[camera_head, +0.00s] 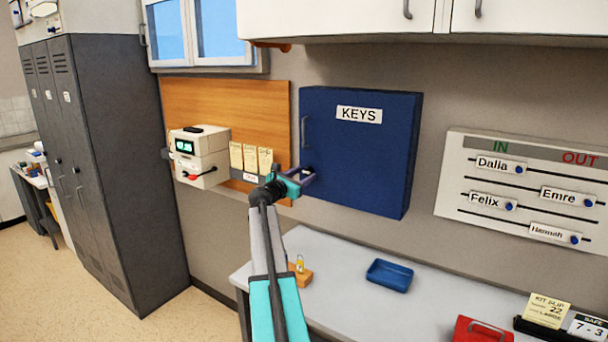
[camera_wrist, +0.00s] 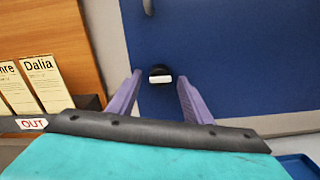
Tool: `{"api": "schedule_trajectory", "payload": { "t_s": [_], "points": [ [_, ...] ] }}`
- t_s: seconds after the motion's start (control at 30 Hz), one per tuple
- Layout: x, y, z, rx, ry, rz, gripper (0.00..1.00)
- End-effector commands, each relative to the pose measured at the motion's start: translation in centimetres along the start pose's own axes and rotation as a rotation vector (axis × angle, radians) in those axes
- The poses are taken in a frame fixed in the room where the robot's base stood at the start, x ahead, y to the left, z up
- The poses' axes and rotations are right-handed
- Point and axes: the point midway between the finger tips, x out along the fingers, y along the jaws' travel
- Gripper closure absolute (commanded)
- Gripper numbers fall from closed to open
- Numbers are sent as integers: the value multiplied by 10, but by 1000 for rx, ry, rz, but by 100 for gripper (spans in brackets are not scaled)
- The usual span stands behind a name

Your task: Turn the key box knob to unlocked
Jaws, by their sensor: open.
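The blue key box (camera_head: 362,150) hangs on the wall with a white KEYS label and a handle (camera_head: 305,131) on its left side. Its knob (camera_wrist: 160,75), black with a white bar lying level, shows in the wrist view on the blue door (camera_wrist: 230,55). My gripper (camera_head: 308,175) is at the lower left of the box in the head view. In the wrist view my gripper (camera_wrist: 160,92) is open, with one purple finger on each side of the knob. I cannot tell whether either finger touches it. The head view mostly hides the knob behind my gripper.
A desk (camera_head: 345,270) below holds a blue tray (camera_head: 389,274), an orange block (camera_head: 300,273) and a red case (camera_head: 482,330). Name cards (camera_head: 250,158) and a white time clock (camera_head: 200,155) are left of the box. An IN/OUT board (camera_head: 520,215) is to its right.

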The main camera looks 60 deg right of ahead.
Motion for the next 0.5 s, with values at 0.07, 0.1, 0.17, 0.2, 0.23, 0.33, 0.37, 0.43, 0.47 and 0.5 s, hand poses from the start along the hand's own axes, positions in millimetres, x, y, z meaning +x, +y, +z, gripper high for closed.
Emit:
{"api": "schedule_trajectory", "payload": {
  "t_s": [0.07,0.1,0.17,0.2,0.23,0.33,0.37,0.43,0.47,0.5],
  "points": [
    [1,0,0,0,0,0,55],
    [1,0,0,0,0,0,55],
    [1,0,0,0,0,0,55],
    [1,0,0,0,0,0,55],
    [1,0,0,0,0,0,55],
    [0,0,0,0,0,0,66],
    [0,0,0,0,0,0,71],
    [0,0,0,0,0,-1,83],
    [0,0,0,0,0,-1,88],
    [0,0,0,0,0,-1,95]
  ]
}}
